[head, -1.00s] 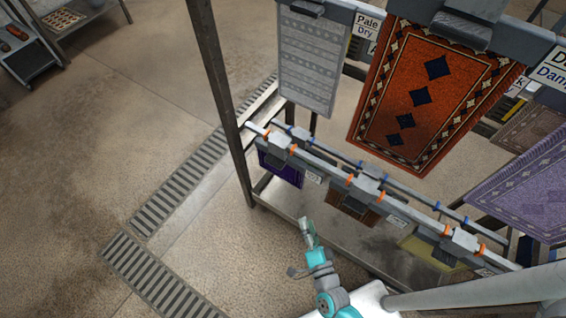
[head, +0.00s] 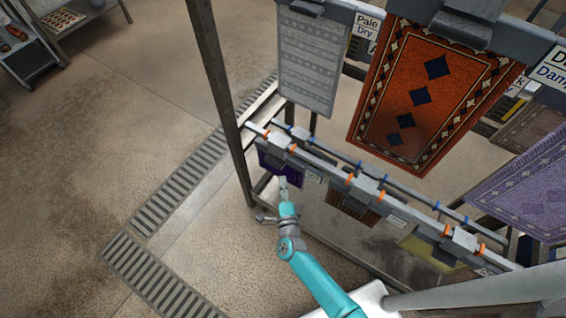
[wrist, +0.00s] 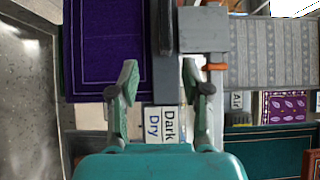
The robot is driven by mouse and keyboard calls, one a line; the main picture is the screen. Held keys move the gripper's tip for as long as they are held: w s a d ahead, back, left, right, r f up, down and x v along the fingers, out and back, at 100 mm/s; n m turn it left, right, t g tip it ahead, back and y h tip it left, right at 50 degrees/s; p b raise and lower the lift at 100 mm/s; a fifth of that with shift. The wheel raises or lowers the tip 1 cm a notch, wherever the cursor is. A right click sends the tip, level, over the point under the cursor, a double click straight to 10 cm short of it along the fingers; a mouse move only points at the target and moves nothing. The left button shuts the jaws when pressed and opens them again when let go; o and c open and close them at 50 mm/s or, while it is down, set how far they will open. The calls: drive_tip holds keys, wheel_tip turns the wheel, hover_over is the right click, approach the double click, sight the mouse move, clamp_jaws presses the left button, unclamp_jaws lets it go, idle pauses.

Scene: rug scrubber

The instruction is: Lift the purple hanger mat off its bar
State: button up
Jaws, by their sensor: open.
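The purple mat (head: 281,170) hangs from the lower front bar (head: 320,160), near the rack's left end. In the wrist view the mat (wrist: 105,50) is at upper left, its thin pale border lines showing. Its grey hanger strip (wrist: 163,60) joins a grey block (wrist: 203,30) at the bar. My gripper (head: 284,181) is in front of the mat in the head view and hides part of it. In the wrist view my gripper (wrist: 160,80) is open and empty, its fingertips spread to either side of the strip's line. I see no contact; the depth gap is unclear.
A "Dark Dry" label (wrist: 165,124) shows between my fingers. Orange rings (head: 294,148) flank the hanger blocks. An orange-brown mat (head: 350,206) hangs to the right on the same bar. A rack post (head: 222,90) stands at left. Open floor (head: 90,190) lies left of the rack.

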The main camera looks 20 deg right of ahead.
sight(281, 170)
drive_tip(key=shift+r+x, duration=0.15)
drive_tip(key=shift+x, duration=1.4)
drive_tip(key=shift+r+x, duration=0.15)
drive_tip(key=shift+x, duration=1.4)
clamp_jaws()
